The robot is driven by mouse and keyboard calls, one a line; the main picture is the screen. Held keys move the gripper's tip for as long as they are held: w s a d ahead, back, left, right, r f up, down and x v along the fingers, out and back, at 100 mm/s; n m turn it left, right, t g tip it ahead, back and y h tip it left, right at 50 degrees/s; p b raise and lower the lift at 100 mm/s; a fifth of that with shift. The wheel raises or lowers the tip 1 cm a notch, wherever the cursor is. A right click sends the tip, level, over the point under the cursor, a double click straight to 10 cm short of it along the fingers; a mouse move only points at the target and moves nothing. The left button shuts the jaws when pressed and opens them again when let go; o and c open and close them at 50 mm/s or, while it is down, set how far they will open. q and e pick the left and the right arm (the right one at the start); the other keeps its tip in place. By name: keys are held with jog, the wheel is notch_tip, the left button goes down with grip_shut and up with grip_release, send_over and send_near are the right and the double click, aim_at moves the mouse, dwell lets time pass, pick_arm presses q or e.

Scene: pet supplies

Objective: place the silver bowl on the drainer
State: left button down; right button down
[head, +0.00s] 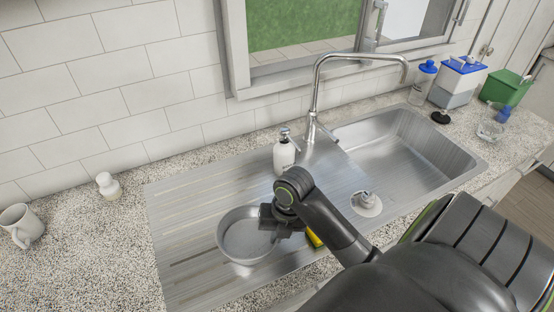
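The silver bowl (239,241) is upright on, or just above, the ribbed drainer (180,215) at the left of the sink. I cannot tell whether its base touches. My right gripper (268,217) is at the bowl's right rim and overlaps it in the head view. The fingers hide that part of the rim, so I cannot tell if they are shut on it or open around it. My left gripper is not in view.
A soap dispenser (284,158) stands behind my gripper, and a yellow item (314,238) lies partly hidden beside it. The tap (313,95) arches over the sink basin (405,150), which holds a drain fitting or small item (367,202). A mug (20,225) and a white shaker (108,186) stand left.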

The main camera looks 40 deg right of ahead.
jog(key=shift+f, duration=0.15)
jog(key=c, duration=1.6)
grip_release()
jog(key=shift+c, duration=0.2)
jog(key=shift+r, duration=0.25)
jog(key=r, duration=0.2)
jog(key=shift+s+d+r, duration=0.1)
jog(key=shift+d+r, duration=0.15)
jog(key=shift+r, duration=0.1)
notch_tip(320, 180, up, 9)
jog(key=s+d+p, duration=0.1)
jog(key=p, duration=0.5)
jog(key=shift+d, duration=0.15)
jog(key=shift+s+f, duration=0.1)
